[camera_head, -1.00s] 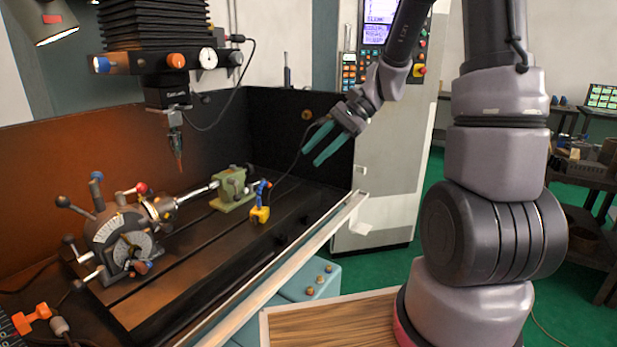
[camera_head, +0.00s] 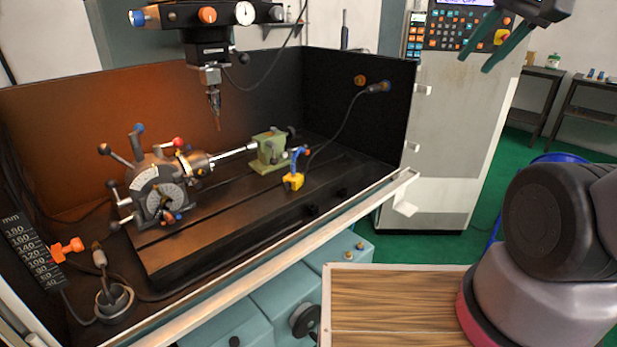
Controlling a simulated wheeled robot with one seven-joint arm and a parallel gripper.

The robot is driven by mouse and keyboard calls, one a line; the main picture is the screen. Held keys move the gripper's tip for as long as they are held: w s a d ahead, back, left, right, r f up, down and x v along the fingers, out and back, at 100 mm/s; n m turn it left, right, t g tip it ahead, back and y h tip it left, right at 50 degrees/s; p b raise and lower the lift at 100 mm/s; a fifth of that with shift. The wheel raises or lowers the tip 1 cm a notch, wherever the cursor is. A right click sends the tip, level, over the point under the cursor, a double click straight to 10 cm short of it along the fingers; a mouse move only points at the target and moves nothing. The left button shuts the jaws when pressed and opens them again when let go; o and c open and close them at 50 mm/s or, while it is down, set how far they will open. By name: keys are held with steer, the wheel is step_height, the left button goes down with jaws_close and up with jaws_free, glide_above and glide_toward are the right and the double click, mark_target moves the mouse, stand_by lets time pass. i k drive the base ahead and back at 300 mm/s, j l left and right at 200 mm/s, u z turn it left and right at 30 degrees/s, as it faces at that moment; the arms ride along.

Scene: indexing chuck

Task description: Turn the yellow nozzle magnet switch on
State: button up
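The yellow nozzle magnet base (camera_head: 293,181) stands on the dark machine table, in front of the green tailstock (camera_head: 269,150). A blue hose nozzle (camera_head: 301,152) rises from it, and a black hose runs from there to the back right wall. Its switch is too small to make out. My gripper (camera_head: 492,41) is at the top right, in front of the control panel, far from the magnet. Its two teal fingers are apart with nothing between them.
The indexing chuck (camera_head: 160,190) with its levers stands left on the table (camera_head: 230,235). The spindle tool (camera_head: 215,108) hangs above. The enclosure's pale front rail (camera_head: 290,262) borders the table. A control cabinet (camera_head: 448,130) stands at right. The table right of the magnet is mostly clear.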

mark_target(287, 185)
steer(key=i+l+u, duration=0.1)
steer(key=l+u, duration=0.85)
steer(key=i+j+u, duration=0.1)
steer(key=i+u, duration=0.5)
steer(key=k+j, duration=0.05)
steer(key=k, duration=0.05)
